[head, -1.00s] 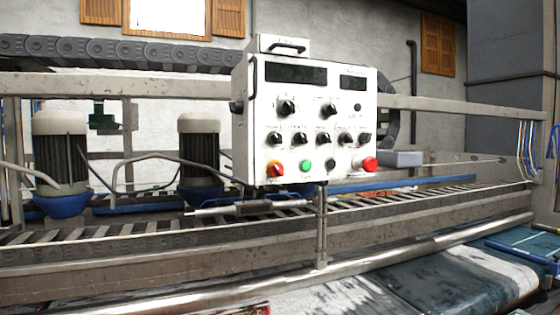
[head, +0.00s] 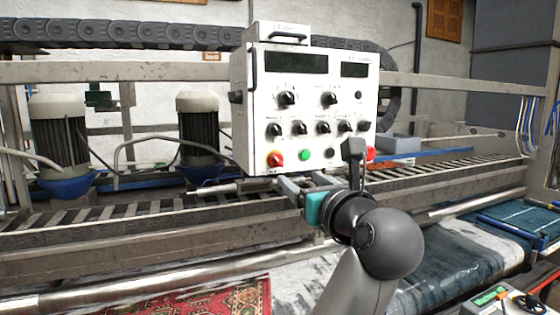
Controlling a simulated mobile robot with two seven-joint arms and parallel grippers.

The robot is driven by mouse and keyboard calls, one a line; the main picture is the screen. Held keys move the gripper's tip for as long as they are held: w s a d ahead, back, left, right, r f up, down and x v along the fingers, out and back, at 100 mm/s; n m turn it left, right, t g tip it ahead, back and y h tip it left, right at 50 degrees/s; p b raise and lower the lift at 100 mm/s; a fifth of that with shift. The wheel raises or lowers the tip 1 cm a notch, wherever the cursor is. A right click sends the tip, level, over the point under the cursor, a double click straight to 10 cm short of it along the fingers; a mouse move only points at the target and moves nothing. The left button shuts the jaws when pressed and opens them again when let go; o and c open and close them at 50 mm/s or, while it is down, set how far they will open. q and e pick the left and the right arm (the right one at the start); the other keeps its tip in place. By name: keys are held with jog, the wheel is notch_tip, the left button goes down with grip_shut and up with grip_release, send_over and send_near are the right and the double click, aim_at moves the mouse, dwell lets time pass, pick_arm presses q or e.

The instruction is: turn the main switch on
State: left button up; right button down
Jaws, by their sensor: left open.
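A white control box (head: 262,120) stands in the middle, its front covered with black knobs, buttons and two dark displays. My left gripper (head: 292,186) is open and empty just below the box's lower edge, under the switch and green button, apart from the switch. My right gripper is not in view.
A metal conveyor frame (head: 150,240) runs across behind my arm. Two motors, one (head: 58,140) at the left and one (head: 198,130) nearer the box, stand behind it. A red patterned rug (head: 200,305) lies at the front.

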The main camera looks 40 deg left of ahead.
aim_at(279, 163)
pick_arm(q)
jog(key=p+x, duration=0.2)
jog(key=x, duration=1.1)
jog(key=shift+a, duration=0.25)
jog(key=shift+c, duration=0.4)
grip_shut()
